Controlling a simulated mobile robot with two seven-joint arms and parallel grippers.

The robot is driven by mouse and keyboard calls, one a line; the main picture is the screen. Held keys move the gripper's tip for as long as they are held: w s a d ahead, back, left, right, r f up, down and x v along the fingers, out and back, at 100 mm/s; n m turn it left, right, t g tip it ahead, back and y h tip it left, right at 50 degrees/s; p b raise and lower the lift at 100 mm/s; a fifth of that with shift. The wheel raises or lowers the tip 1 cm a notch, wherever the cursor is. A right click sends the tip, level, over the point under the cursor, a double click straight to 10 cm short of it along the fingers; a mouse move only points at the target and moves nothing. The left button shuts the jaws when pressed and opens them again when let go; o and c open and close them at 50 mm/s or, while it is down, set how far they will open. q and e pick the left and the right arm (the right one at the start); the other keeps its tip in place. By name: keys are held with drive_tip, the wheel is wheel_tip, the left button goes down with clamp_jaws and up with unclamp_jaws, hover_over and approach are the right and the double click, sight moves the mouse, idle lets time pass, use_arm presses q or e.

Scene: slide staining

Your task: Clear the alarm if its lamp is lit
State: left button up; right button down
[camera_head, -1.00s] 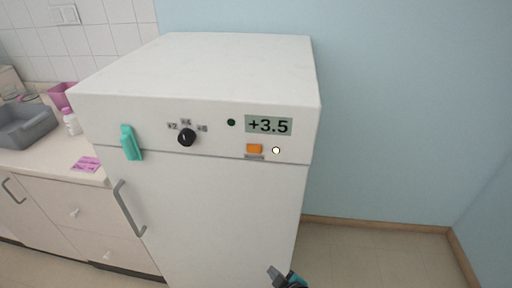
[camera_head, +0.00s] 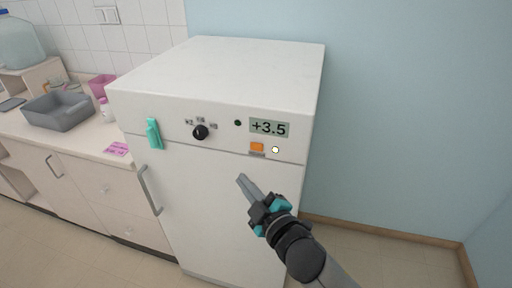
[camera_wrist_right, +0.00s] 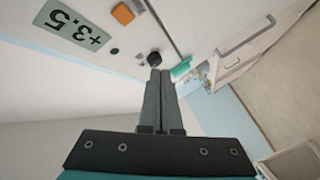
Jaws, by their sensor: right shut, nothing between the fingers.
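The white fridge (camera_head: 215,70) has a control strip along its upper front. The strip holds a display (camera_head: 269,127) reading +3.5, a dark green round light (camera_head: 238,123) that looks unlit, a black knob (camera_head: 200,132) and an orange button (camera_head: 257,147). Right of the button, a small round lamp (camera_head: 275,150) looks bright, pale yellow-white, as if lit. My right gripper (camera_head: 241,179) is shut and empty, in front of the fridge door, below the button and apart from it. In the wrist view, the orange button (camera_wrist_right: 122,14) and display (camera_wrist_right: 70,25) lie beyond the fingertips (camera_wrist_right: 159,71). My left gripper is out of view.
A teal object (camera_head: 154,134) is on the fridge front at left, above the grey door handle (camera_head: 150,190). The counter at left holds a grey basin (camera_head: 58,110) and a pink card (camera_head: 118,149). Free floor lies right of the fridge.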

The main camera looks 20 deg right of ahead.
sight(251, 148)
drive_tip(key=shift+w, duration=0.1)
drive_tip(key=shift+d, duration=0.1)
drive_tip(key=shift+w+d+b, duration=0.15)
drive_tip(key=shift+w+d, duration=0.65)
drive_tip(key=shift+w, duration=0.4)
drive_tip(key=shift+w+d+b, duration=0.2)
drive_tip(key=shift+w+d, duration=0.6)
drive_tip(key=shift+w, duration=0.4)
drive_tip(key=shift+w+d+b, duration=0.15)
drive_tip(key=shift+w+d, duration=0.65)
drive_tip(key=shift+w, duration=0.4)
drive_tip(key=shift+w, duration=0.1)
drive_tip(key=shift+w+d, duration=0.2)
drive_tip(key=shift+w, duration=0.05)
drive_tip(key=shift+w+d, duration=0.2)
drive_tip(key=shift+w, duration=0.1)
drive_tip(key=shift+s, duration=0.1)
drive_tip(key=shift+s+a+p, duration=0.4)
drive_tip(key=shift+s+p, duration=0.05)
drive_tip(key=shift+s, duration=0.15)
